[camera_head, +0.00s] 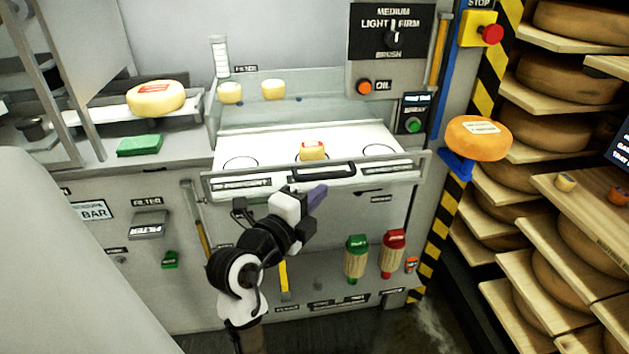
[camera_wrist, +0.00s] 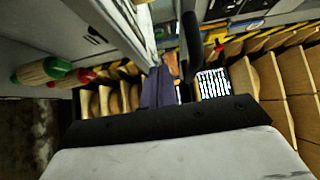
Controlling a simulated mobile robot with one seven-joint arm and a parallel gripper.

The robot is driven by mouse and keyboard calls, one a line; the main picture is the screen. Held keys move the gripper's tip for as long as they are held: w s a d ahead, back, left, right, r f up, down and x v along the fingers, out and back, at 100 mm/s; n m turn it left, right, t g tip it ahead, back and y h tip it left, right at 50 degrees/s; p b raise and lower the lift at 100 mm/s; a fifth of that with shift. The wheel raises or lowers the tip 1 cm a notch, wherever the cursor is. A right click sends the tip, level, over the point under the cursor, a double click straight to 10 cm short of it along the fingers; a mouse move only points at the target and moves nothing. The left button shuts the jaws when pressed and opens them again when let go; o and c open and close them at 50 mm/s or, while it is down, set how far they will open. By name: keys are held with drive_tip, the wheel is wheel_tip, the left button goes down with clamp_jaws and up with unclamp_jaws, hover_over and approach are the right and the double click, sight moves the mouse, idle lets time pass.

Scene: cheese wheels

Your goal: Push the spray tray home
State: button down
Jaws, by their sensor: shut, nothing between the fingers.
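The spray tray (camera_head: 350,145) is a white, flat tray with ring outlines on it, and it sticks out from the machine's front. Its metal front panel (camera_head: 235,186) carries a black bar handle (camera_head: 323,171). A small yellow cheese with a red label (camera_head: 312,152) sits on the tray. My gripper (camera_head: 319,193) is shut and empty, just in front of and slightly below the handle; I cannot tell whether it touches the panel. In the wrist view, the shut purple-grey fingers (camera_wrist: 158,88) point forward, with a dark bar, probably the handle (camera_wrist: 190,45), just beyond them.
Green-handled (camera_head: 356,258) and red-handled (camera_head: 393,253) brushes hang below the tray at right. An orange cheese wheel (camera_head: 478,138) sits on a blue bracket. Wooden shelves of cheese wheels (camera_head: 560,132) stand at right.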

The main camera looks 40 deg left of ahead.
drive_tip(key=shift+w+a, duration=0.45)
drive_tip(key=shift+a, duration=0.15)
